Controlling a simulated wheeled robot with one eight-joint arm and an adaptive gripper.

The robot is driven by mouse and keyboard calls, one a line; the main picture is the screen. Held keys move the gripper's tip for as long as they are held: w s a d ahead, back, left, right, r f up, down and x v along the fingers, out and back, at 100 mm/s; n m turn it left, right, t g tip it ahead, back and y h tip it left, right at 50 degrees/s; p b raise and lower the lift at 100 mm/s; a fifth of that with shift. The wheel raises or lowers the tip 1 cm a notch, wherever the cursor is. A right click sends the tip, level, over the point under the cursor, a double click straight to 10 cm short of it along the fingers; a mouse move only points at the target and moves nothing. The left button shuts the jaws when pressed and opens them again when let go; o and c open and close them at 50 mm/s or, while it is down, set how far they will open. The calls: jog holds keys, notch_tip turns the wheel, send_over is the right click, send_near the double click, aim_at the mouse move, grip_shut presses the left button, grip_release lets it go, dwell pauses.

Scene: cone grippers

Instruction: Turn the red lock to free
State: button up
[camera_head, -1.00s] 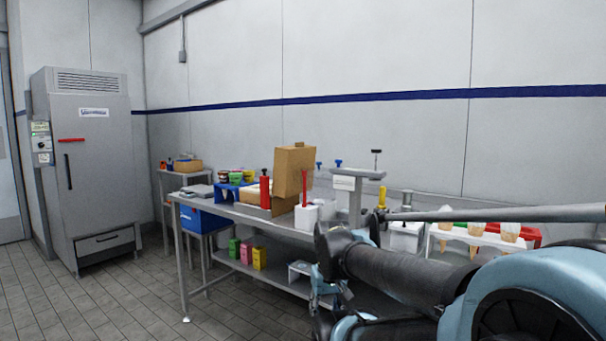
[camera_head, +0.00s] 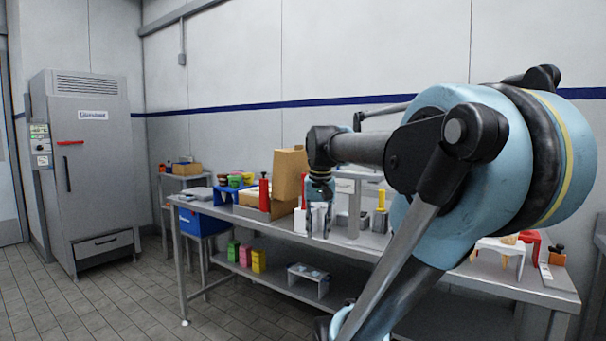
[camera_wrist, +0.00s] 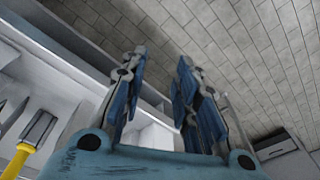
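A red bar-shaped piece (camera_head: 70,142), probably the red lock, lies nearly level on the door of the tall grey cabinet (camera_head: 92,180) at the far left, above a dark vertical handle. My gripper (camera_head: 318,222) hangs fingers down at the front of the work table, well to the right of the cabinet. In the wrist view my gripper (camera_wrist: 158,75) is open, with its two blue-padded fingers apart and nothing between them. The red piece does not show in the wrist view.
Tiled floor (camera_head: 110,300) is clear before the cabinet.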

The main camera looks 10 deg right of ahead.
jog(key=w+r+m+g, duration=0.1)
jog(key=w+r+m, duration=0.2)
jog(key=w+r, duration=1.05)
jog(key=w+r+m+g, duration=0.1)
jog(key=w+r+m, duration=0.2)
jog(key=w+r, duration=1.1)
jog(key=s+f, duration=0.1)
jog(key=f, duration=0.3)
jog(key=s+f, duration=0.1)
jog(key=f, duration=0.9)
jog(key=shift+s+f, duration=0.2)
jog(key=shift+s, duration=0.2)
grip_shut()
